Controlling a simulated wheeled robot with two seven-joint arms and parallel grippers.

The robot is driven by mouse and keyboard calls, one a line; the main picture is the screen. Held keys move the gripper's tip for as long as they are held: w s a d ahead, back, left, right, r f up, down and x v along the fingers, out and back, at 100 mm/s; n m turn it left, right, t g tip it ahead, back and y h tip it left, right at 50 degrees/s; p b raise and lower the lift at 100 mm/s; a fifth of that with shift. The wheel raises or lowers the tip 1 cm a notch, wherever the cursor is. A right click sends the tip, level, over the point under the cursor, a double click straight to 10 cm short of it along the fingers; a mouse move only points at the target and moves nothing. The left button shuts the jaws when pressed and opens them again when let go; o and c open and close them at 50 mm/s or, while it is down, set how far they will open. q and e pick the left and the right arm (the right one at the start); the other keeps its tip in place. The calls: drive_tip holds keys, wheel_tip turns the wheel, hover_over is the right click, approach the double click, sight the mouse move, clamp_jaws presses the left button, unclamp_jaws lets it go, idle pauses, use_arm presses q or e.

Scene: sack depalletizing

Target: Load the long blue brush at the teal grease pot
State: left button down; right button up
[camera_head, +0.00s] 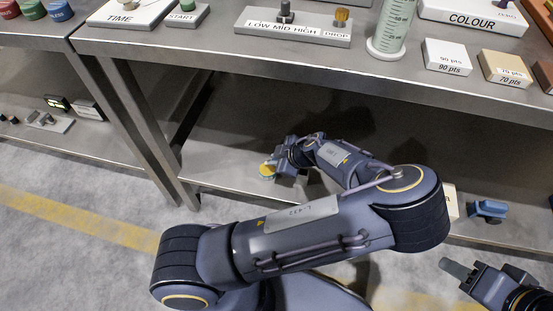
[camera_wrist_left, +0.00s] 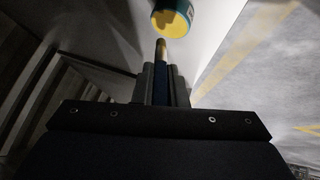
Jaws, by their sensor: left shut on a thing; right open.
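The teal grease pot (camera_wrist_left: 191,9) shows at the top of the left wrist view, with its round yellow face turned toward me. In the head view its yellow part (camera_head: 267,170) lies at my left gripper (camera_head: 277,168), over the lower shelf. In the left wrist view my left gripper (camera_wrist_left: 163,72) is shut on the long blue brush (camera_wrist_left: 161,80). The brush's tip end points at the pot's rim; I cannot tell whether they touch. In the head view the brush cannot be made out.
The lower shelf (camera_head: 225,150) lies under a steel bench (camera_head: 200,58) with labelled blocks and a graduated cylinder (camera_head: 390,28). A blue object (camera_head: 488,208) stands on the shelf's right part. Bench legs rise left of my left gripper. The shelf's middle looks clear.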

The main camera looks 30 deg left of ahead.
use_arm(q)
drive_tip(key=shift+r+p, duration=1.6)
drive_tip(key=shift+r, duration=0.7)
